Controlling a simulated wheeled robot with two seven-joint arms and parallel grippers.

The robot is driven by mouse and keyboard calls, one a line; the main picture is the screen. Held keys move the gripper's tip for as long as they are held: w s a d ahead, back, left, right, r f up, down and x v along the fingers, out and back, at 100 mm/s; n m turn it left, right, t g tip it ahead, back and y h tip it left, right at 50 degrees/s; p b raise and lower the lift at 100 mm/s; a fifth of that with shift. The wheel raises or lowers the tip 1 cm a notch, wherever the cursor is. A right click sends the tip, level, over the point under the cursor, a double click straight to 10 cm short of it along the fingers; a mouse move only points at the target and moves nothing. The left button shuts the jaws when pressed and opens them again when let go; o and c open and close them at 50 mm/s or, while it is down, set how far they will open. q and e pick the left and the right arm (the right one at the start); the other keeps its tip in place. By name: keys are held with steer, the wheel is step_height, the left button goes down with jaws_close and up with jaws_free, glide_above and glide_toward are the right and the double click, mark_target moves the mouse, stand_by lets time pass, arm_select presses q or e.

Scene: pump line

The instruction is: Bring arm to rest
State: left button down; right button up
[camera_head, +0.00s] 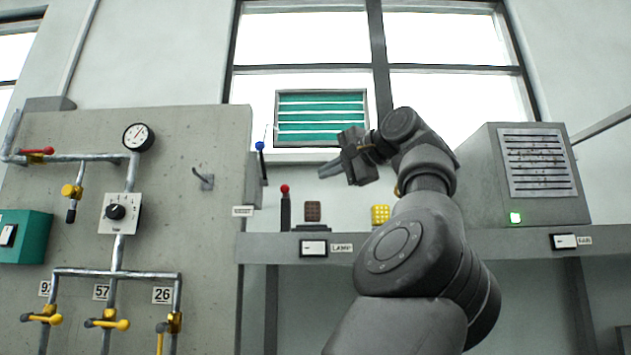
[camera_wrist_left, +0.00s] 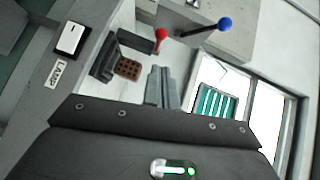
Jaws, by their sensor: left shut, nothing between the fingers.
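My left arm rises from the bottom of the head view, right of centre, and bends over to the left. Its gripper (camera_head: 324,171) is raised in front of the wall, below the green-slatted vent (camera_head: 320,120). The fingers are shut with nothing between them and point left. In the left wrist view the shut fingers (camera_wrist_left: 160,84) stand in free air. A red-knobbed lever (camera_head: 285,205) and a blue-knobbed lever (camera_head: 262,161) are left of the gripper in the head view. My right gripper is out of sight.
A shelf (camera_head: 400,243) carries a brown block (camera_head: 313,211), a yellow block (camera_head: 380,214) and a grey louvred box (camera_head: 535,175) with a green light. A LAMP switch (camera_head: 314,248) is on its front. A concrete panel (camera_head: 200,260) with pipes, valves and a gauge (camera_head: 138,137) fills the left.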

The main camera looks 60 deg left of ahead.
arm_select(q)
steer(key=d, duration=0.4)
steer(key=shift+s+d+r, duration=0.25)
steer(key=shift+d+r, duration=0.1)
steer(key=shift+r, duration=0.05)
steer(key=shift+a, duration=0.1)
